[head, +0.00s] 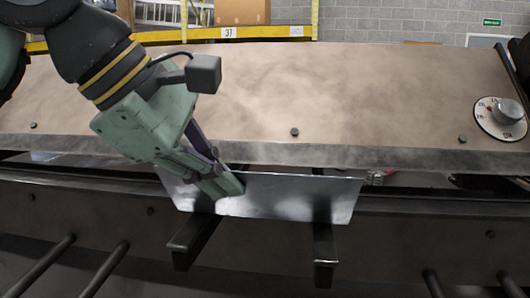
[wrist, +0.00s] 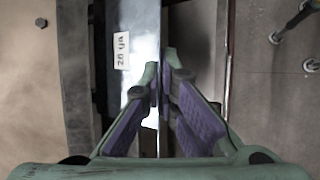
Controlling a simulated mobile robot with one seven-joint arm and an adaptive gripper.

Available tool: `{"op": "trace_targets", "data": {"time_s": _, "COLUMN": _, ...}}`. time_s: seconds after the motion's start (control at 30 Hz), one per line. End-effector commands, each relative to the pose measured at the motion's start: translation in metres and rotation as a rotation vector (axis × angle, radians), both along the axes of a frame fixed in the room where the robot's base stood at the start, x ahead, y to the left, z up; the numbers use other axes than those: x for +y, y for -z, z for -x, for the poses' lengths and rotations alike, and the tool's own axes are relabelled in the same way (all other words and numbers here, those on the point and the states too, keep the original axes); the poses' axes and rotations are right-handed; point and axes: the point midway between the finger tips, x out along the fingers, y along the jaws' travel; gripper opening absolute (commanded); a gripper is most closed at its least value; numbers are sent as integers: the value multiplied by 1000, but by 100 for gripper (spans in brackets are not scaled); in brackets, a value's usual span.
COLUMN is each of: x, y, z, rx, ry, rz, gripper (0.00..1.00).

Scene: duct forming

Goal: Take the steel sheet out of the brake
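The steel sheet (head: 290,197) is a shiny, thin, flat piece in the middle of the head view. It stands tilted in front of the brake's brown upper beam (head: 370,95), its lower part overlapping the dark front arms. My gripper (head: 232,186) is at the sheet's left part, with one finger in front of it. In the wrist view, the fingertips (wrist: 159,72) are close together with the sheet (wrist: 140,50) running between them, and they look shut on it. A "20 ga" label (wrist: 122,50) shows on the sheet. The rear finger's contact is mostly hidden in the head view.
Two dark support arms (head: 324,255) jut forward below the sheet. Dark rods (head: 105,268) stick out at the lower left, with more at the lower right. A dial (head: 500,117) sits on the beam's right end. A yellow rack (head: 270,32) stands behind.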

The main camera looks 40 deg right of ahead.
Motion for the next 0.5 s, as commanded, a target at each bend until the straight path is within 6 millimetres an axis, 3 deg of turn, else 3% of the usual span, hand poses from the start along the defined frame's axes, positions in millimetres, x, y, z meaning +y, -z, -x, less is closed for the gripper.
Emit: {"op": "trace_targets", "data": {"time_s": 0.5, "x": 47, "y": 0, "z": 39, "rx": -1, "ry": -1, "rz": 0, "gripper": 0}}
